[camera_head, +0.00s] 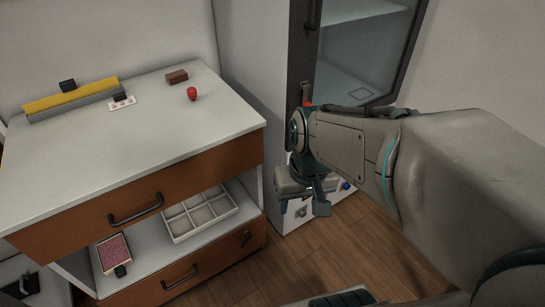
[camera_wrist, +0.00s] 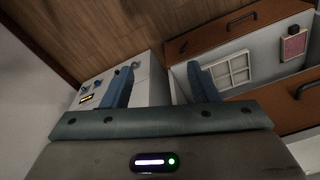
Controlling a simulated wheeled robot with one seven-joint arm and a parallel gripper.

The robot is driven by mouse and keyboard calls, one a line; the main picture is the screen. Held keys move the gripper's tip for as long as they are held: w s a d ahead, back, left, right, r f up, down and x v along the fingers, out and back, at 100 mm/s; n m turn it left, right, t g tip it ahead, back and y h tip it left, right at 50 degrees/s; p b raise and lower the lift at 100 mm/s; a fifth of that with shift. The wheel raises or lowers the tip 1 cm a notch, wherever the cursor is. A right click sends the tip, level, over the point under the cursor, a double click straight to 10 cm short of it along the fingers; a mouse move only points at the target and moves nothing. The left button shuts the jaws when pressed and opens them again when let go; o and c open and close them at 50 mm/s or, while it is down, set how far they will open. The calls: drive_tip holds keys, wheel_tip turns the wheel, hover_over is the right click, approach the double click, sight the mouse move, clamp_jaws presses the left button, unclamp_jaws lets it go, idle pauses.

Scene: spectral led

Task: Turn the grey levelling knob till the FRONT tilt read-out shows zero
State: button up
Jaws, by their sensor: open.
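A white panel (camera_head: 297,222) at the foot of the cabinet stands beyond my gripper. It also shows in the wrist view (camera_wrist: 150,85), with small bluish-grey knob-like parts (camera_wrist: 83,87) and a small dark read-out with yellow marks (camera_wrist: 87,98), too small to read. In the head view a small grey round part (camera_head: 301,211) shows on the panel; I cannot tell if it is the levelling knob. My gripper (camera_head: 314,198) points down before the panel, its blue fingers (camera_wrist: 162,85) apart with nothing between them. In the head view my wrist hides part of the panel.
A white-topped drawer unit (camera_head: 130,150) stands left, holding a yellow-and-grey bar (camera_head: 72,97), a brown block (camera_head: 177,77) and a red object (camera_head: 192,94). Its open shelf has a divided tray (camera_head: 200,214) and a red box (camera_head: 113,253). Wooden floor (camera_head: 340,245) lies clear in front.

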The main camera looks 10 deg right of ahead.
drive_tip(key=w+d+f+m+g+y+b, duration=0.1)
drive_tip(key=w+f+y+b, duration=0.1)
drive_tip(key=w+f, duration=0.4)
drive_tip(key=w+d+f+m+g+y+b, duration=0.1)
drive_tip(key=w+f+m+y+b, duration=0.15)
drive_tip(key=f, duration=0.55)
drive_tip(key=m+t+y+b, duration=0.2)
drive_tip(key=m+t+b, duration=1.1)
drive_tip(key=m+t, duration=0.6)
approach(304, 215)
drive_tip(key=shift+m+g+h, duration=0.25)
drive_tip(key=shift+m+g, duration=0.2)
drive_tip(key=shift+g, duration=0.15)
drive_tip(key=b+x, duration=0.1)
drive_tip(key=x, duration=0.1)
drive_tip(key=b+x, duration=0.2)
drive_tip(key=r+b+x, duration=0.1)
drive_tip(key=x, duration=0.2)
drive_tip(key=shift+w+a+r+b, duration=0.15)
drive_tip(key=shift+w+b, duration=0.2)
drive_tip(key=shift+w, duration=0.25)
